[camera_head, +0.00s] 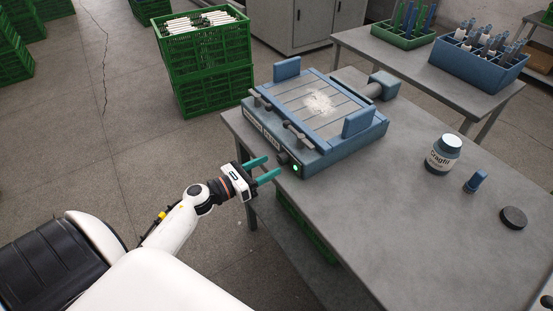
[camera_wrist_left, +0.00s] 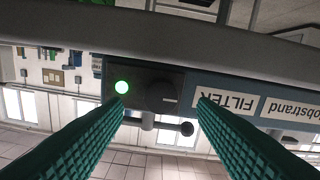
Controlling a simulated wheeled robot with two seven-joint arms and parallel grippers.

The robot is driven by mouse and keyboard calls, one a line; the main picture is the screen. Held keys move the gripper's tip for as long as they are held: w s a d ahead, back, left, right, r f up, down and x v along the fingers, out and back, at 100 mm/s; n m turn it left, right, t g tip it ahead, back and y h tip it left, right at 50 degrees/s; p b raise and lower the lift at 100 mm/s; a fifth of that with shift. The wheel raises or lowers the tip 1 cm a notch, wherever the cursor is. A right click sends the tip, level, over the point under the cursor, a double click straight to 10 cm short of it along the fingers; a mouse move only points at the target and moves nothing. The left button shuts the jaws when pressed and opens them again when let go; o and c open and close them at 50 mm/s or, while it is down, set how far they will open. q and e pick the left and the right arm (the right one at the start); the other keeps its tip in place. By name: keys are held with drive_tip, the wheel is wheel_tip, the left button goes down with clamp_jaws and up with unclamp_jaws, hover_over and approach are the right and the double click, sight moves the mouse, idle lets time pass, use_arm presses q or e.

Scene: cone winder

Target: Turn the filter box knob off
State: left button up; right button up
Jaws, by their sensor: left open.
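The blue filter box (camera_head: 318,155) stands on the grey table with a lit green lamp (camera_head: 295,168) on its front. Its dark round knob (camera_head: 283,158) is beside the lamp, partly hidden in the head view. In the left wrist view the picture is upside down; the knob (camera_wrist_left: 155,92) shows between my fingers, with a pale mark toward the right and the green lamp (camera_wrist_left: 122,87) to its left. My left gripper (camera_head: 272,166) is open, its teal fingers pointing at the knob from the front. In the left wrist view the fingers (camera_wrist_left: 162,100) flank the knob; contact is not visible.
Levers (camera_head: 298,135) stick out from the box front beside the knob. A labelled jar (camera_head: 443,155), a small blue bottle (camera_head: 475,181) and a black disc (camera_head: 513,217) stand on the table's right. Green crates (camera_head: 210,85) stand behind the table. The table's front middle is clear.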

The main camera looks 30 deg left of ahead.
sight(280, 161)
use_arm(q)
drive_tip(key=shift+x, duration=2)
drive_tip(key=shift+a, duration=0.1)
use_arm(e)
drive_tip(key=shift+w+a+r, duration=0.15)
drive_tip(key=shift+w+r, duration=0.15)
drive_tip(key=shift+r, duration=0.1)
use_arm(q)
drive_tip(key=shift+c, duration=0.6)
drive_tip(key=c, duration=0.8)
drive_tip(key=shift+c, duration=0.2)
use_arm(e)
drive_tip(key=shift+a, duration=0.3)
